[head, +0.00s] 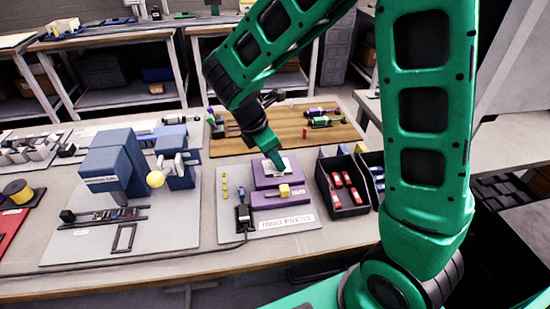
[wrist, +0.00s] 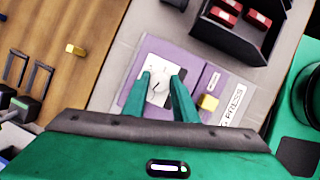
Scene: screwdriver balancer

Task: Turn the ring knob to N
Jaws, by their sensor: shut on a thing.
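The ring knob (wrist: 157,86) sits on a pale dial plate (wrist: 163,70) on the purple ring press, seen in the wrist view. The dial plate also shows in the head view (head: 285,163), on the purple block (head: 274,182). My gripper (wrist: 162,83) reaches down over the plate, its two green fingers on either side of the knob and shut on it. In the head view my gripper (head: 274,160) hides most of the knob. The dial's letters and the pointer's direction are too small to read. A yellow block (head: 284,190) sits on the press in front of the dial.
A black bin (head: 346,202) with red parts stands close to the right of the press. A black tool (head: 243,213) stands at the press's left. A wooden board (head: 285,121) with tools lies behind. A blue machine (head: 112,165) stands left.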

